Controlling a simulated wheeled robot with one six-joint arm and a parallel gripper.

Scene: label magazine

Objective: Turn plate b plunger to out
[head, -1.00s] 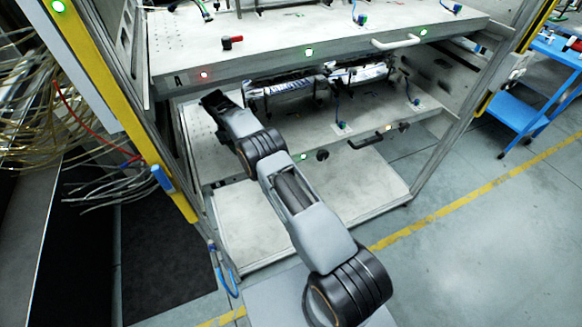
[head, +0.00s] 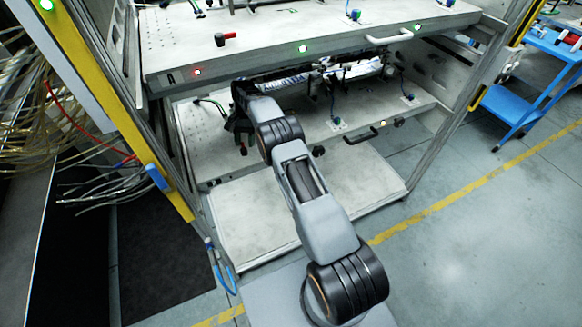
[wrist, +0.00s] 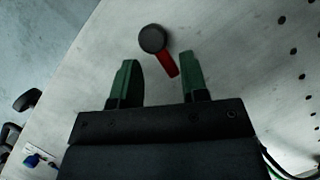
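In the wrist view, a plunger with a round black knob (wrist: 152,38) and a short red handle (wrist: 168,65) stands on a pale plate (wrist: 235,60). The handle points toward my gripper (wrist: 158,74), whose green fingers are open. The handle's end lies near the gap between the fingertips, closer to the right finger; contact cannot be told. In the head view, my gripper (head: 238,112) is above the left part of the lower plate (head: 200,150), under the upper plate.
The upper plate (head: 260,45), marked A, overhangs my gripper and carries another red-handled plunger (head: 226,39). Silver-wrapped parts (head: 350,68) lie behind on the lower level. A blue connector (head: 338,122) and a front handle (head: 365,136) are to the right. A yellow post (head: 110,100) bounds the left.

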